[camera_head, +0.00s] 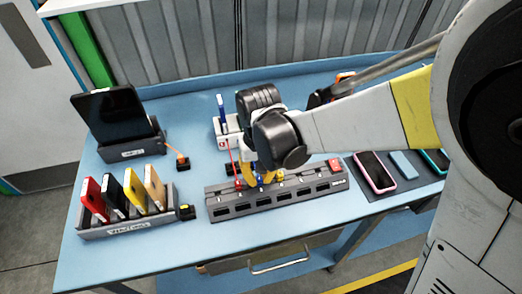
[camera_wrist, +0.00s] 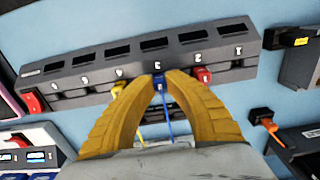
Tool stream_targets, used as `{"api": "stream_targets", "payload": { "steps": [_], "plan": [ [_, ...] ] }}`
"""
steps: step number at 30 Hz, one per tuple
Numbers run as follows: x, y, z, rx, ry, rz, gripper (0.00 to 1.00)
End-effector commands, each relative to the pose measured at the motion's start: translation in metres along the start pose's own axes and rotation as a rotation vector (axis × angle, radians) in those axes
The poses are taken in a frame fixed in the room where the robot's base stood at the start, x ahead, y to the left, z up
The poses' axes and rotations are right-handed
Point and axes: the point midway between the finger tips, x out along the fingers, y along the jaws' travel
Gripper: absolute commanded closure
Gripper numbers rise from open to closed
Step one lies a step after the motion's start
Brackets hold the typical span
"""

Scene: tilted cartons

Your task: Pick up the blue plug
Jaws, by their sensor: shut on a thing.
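The blue plug (camera_wrist: 159,84) shows in the wrist view between the tips of my yellow fingers, with its blue cord (camera_wrist: 168,119) running down between them. My gripper (camera_wrist: 160,79) is shut on it. In the head view my gripper (camera_head: 257,178) is over the back edge of the grey socket strip (camera_head: 272,196), and only a bit of the blue plug (camera_head: 260,183) shows. The plug is right by the strip's edge; I cannot tell whether it is seated or clear. A red plug (camera_wrist: 203,75) and a yellow plug (camera_wrist: 118,90) are on either side of it.
A white block (camera_head: 224,129) is behind the strip. Phones on a dark mat (camera_head: 375,172) lie to the right.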

Motion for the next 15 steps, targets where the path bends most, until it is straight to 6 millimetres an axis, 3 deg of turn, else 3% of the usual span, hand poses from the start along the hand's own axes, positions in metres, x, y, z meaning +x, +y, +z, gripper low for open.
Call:
{"api": "stream_targets", "payload": {
  "steps": [8, 15],
  "plan": [
    [-0.007, 0.0, 0.0, 0.0, 0.0, 0.0, 1.0],
    [-0.047, 0.0, 0.0, 0.0, 0.0, 0.0, 1.0]
  ]
}}
